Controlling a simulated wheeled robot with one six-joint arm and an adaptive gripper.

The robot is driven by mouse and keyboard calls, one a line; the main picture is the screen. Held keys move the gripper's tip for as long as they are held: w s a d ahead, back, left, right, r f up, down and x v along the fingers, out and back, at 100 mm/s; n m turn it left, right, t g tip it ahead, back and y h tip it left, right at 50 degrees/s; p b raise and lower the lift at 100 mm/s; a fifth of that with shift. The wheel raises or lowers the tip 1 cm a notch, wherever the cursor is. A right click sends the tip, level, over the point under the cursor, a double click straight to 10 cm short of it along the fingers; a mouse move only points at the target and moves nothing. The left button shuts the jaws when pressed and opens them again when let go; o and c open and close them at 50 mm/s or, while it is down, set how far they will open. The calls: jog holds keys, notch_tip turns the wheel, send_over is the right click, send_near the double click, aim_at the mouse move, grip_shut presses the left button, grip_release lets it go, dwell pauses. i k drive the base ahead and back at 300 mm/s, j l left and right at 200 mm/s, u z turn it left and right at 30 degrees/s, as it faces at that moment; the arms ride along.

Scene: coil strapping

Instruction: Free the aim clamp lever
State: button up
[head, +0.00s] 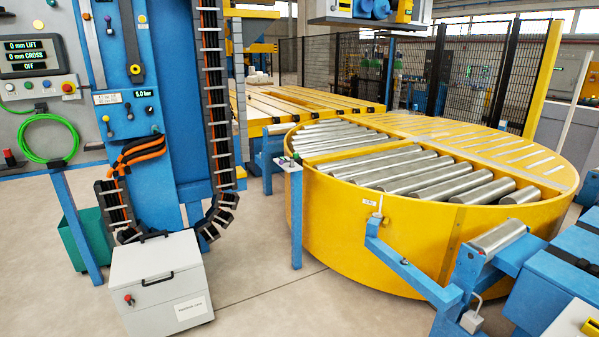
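My gripper is not in view. I cannot tell for sure which part is the aim clamp lever. The blue column (160,175) at the left carries several small fittings. A blue post (296,215) before the turntable has a small fitting with a dark knob (296,157) on top. A small white fitting (376,215) stands on the turntable's near side.
A round yellow turntable (350,245) with steel rollers fills the right middle. A white cabinet (158,285) stands on the floor at front left. A control panel (33,55) with a green hose (45,120) is at far left. Open floor (265,290) lies between cabinet and turntable.

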aim_at(292, 161)
jog(key=i+j, duration=0.1)
jog(key=i, duration=0.4)
jog(key=i+j, duration=0.15)
jog(key=i, duration=0.4)
jog(key=i+j, duration=0.1)
jog(key=i, duration=0.4)
jog(key=i+j+z, duration=0.1)
jog(key=i, duration=0.45)
jog(key=i+j, duration=0.2)
jog(key=i, duration=0.3)
jog(key=i+j, duration=0.15)
jog(key=i, duration=0.4)
jog(key=i+j, duration=0.15)
jog(key=i, duration=0.35)
jog(key=z, duration=0.05)
